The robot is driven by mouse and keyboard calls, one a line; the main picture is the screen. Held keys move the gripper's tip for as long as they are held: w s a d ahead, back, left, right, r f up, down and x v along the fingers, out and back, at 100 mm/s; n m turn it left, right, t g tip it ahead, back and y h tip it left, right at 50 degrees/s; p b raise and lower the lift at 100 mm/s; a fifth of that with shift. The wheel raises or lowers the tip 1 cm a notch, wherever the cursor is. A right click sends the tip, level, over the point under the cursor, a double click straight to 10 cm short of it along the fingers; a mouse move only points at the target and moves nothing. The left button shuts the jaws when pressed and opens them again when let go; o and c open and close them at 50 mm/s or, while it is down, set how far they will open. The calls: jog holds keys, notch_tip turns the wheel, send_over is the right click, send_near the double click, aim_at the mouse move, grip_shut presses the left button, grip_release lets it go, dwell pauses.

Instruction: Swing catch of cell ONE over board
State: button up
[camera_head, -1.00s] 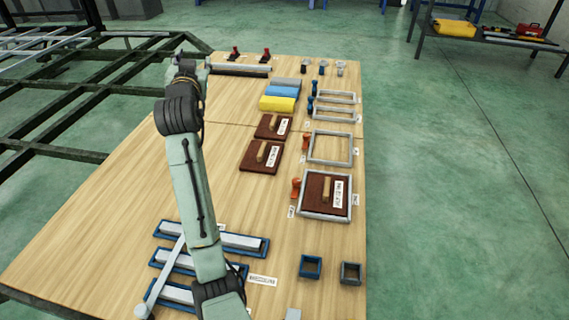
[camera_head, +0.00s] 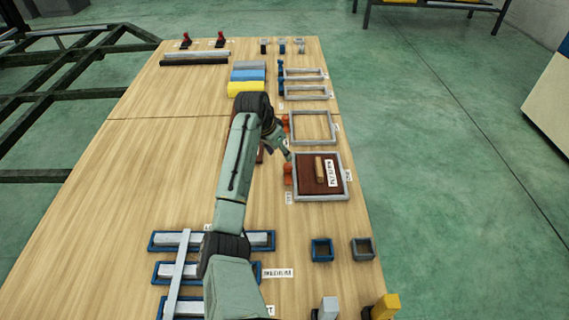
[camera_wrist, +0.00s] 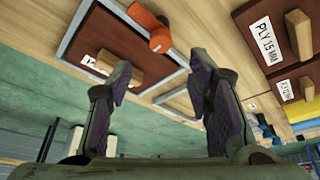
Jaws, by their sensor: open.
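A grey square frame (camera_head: 347,184) on the table holds a brown board (camera_head: 309,165) with a wooden handle (camera_head: 319,170). An orange catch (camera_head: 288,174) stands at the frame's left side, apart from the board's top. My gripper (camera_head: 287,154) is open and empty, just above and beyond the catch in the head view, partly hidden by my arm. In the wrist view, my open fingers (camera_wrist: 160,65) point towards the orange catch (camera_wrist: 160,40), which sits beside the frame and board (camera_wrist: 95,38). I cannot read the cell number on the small labels.
An empty grey frame (camera_head: 332,126) with another orange catch (camera_head: 285,122) lies beyond. Other boards (camera_wrist: 275,35) lie to the left of the frames, mostly hidden by my arm in the head view. Blue and grey square holders (camera_head: 321,250) stand nearer.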

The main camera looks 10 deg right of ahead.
aim_at(288, 165)
jog(key=x, duration=0.9)
jog(key=shift+w+d+f, duration=0.1)
jog(key=shift+f, duration=0.05)
grip_shut()
